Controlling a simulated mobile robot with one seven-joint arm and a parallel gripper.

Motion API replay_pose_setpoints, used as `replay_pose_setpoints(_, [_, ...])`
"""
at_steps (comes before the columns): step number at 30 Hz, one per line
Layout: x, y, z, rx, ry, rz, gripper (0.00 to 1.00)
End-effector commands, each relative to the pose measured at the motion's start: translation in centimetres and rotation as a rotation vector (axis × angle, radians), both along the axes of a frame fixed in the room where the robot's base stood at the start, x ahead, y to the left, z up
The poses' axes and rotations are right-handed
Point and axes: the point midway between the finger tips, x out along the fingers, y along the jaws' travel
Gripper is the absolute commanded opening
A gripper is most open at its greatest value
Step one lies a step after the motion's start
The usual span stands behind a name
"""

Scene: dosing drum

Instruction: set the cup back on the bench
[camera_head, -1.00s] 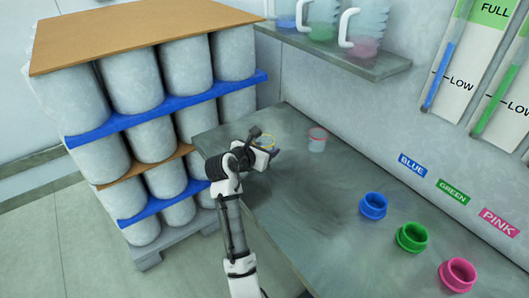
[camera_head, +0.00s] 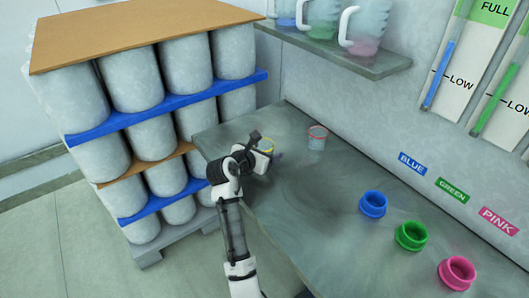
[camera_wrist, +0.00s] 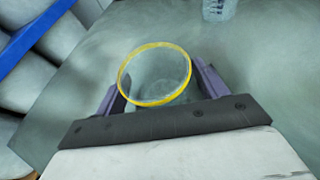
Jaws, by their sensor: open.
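The cup with a yellow rim (camera_head: 267,144) is at the far left end of the bench (camera_head: 330,215). It is clear and looks upright. In the wrist view the cup (camera_wrist: 155,76) is between the two purple fingers of my gripper (camera_wrist: 158,88), which stand apart on either side of its rim. My gripper (camera_head: 266,147) is open around the cup in the head view. The lower part of the cup is hidden, so its contact with the bench top cannot be seen clearly.
A clear cup with a red rim (camera_head: 317,138) stands to the right, near the wall. Blue (camera_head: 373,205), green (camera_head: 411,236) and pink (camera_head: 457,273) round holders are along the bench. A shelf (camera_head: 345,58) with jugs is above. Stacked drums (camera_head: 155,137) are left of the bench.

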Motion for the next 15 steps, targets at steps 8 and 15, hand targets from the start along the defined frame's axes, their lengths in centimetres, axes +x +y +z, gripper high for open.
replay_pose_setpoints(8, [-3.8, 2.5, 1.7, 0.000, -0.002, 0.005, 0.72])
replay_pose_setpoints(15, [-7.6, 4.8, 3.5, 0.000, -0.001, 0.003, 0.72])
